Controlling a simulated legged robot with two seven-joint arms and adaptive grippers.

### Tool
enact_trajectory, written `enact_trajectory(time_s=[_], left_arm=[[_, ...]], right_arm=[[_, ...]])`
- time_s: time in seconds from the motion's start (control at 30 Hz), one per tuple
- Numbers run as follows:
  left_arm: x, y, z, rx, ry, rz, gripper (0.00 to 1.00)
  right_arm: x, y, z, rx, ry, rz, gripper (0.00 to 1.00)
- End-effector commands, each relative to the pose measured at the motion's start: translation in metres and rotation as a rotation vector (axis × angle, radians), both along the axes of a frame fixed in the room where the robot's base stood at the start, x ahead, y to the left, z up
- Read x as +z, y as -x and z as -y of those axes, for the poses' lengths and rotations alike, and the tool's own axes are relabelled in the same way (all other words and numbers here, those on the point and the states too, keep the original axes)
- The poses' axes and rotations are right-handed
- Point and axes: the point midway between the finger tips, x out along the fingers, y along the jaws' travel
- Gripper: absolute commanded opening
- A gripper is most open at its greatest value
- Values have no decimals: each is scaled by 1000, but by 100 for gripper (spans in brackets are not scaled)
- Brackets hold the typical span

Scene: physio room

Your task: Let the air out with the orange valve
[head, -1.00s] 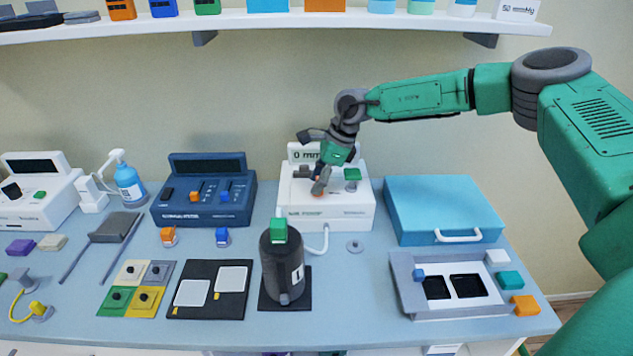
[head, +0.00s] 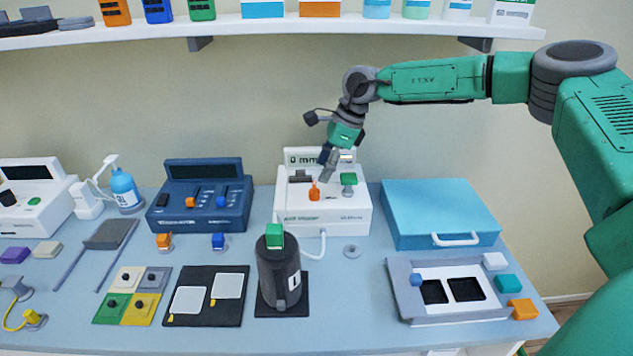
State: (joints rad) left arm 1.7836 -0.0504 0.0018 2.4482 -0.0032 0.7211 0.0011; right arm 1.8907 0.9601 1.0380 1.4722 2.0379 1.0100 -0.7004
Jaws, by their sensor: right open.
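The orange valve (head: 314,191) stands upright on top of the white pump unit (head: 323,219) at the back of the table. The unit's display shows a 0 reading, partly hidden by my gripper. A green-capped control (head: 348,181) stands to the right of the valve. My right gripper (head: 327,170) is open and points down just above and a little right of the orange valve, apart from it as far as I can see. A white hose (head: 316,249) runs from the unit to a dark cylinder (head: 278,273) with a green top. My left gripper is not in view.
A blue case (head: 440,207) stands right of the unit, and a dark blue device (head: 200,212) stands to its left. A grey tray (head: 398,300) lies at the front right. A shelf (head: 330,27) with boxes runs above.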

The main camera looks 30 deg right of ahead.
Motion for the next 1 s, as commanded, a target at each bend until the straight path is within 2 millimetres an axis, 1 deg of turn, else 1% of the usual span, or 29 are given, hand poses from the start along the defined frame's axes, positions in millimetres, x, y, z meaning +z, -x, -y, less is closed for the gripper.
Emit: enact_trajectory(time_s=[0.03, 0.1, 0.2, 0.33, 0.5, 1.0], left_arm=[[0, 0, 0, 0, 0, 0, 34], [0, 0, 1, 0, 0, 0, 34], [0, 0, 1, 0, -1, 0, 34], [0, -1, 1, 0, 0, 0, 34], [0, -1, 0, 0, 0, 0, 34], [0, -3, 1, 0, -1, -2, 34]], right_arm=[[11, 1, 5, -2, -1, 4, 55], [24, 4, 11, -3, -1, 2, 55], [38, 7, 17, -2, -2, 0, 55], [49, 9, 21, -2, -2, -2, 55], [53, 10, 22, -1, -2, -3, 55], [53, 11, 22, 0, -1, -2, 55]])
